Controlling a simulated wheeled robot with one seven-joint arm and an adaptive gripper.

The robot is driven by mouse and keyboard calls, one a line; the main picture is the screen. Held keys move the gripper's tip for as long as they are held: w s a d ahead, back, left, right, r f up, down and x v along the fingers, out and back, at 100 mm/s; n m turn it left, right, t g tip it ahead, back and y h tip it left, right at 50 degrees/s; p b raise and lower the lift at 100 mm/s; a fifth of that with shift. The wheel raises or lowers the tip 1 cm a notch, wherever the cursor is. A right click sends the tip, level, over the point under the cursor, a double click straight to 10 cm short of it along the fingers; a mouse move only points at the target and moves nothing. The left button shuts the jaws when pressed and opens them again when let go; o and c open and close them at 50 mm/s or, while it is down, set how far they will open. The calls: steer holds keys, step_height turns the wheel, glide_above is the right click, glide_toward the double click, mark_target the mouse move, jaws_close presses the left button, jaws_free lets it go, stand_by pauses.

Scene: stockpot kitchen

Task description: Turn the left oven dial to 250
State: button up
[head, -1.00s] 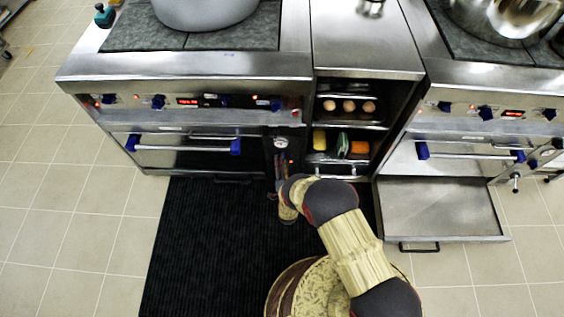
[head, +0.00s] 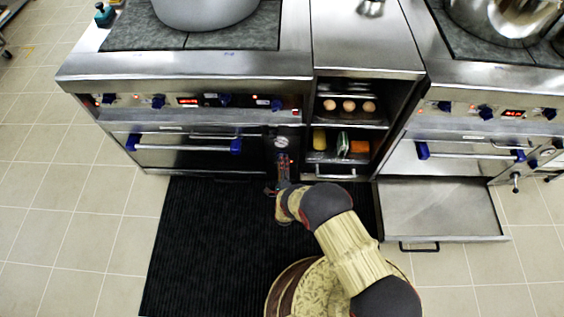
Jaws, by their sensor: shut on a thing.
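The left oven (head: 180,150) stands at the left, with a row of blue knobs and red displays on its front. A narrow upright panel with a round white gauge (head: 282,142) is at its right end. My gripper (head: 283,165) is at this panel, just below the gauge, reaching up from below. It is shut on the left oven dial, which its fingers and wrist mostly hide. The dial's numbers are too small to read.
A shelf unit with eggs (head: 349,106) and coloured items (head: 340,143) is right of the panel. A right oven has an opened lower drawer (head: 440,208) jutting out. A black mat (head: 200,250) covers the floor before the left oven. A large pot (head: 205,12) stands on top.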

steer(key=shift+f+m, duration=0.1)
steer(key=shift+m, duration=0.6)
steer(key=o, duration=1.2)
steer(key=shift+c, duration=0.2)
steer(key=s+f, duration=0.1)
steer(key=s, duration=1.1)
steer(key=shift+d, duration=0.15)
steer(key=shift+f, duration=0.1)
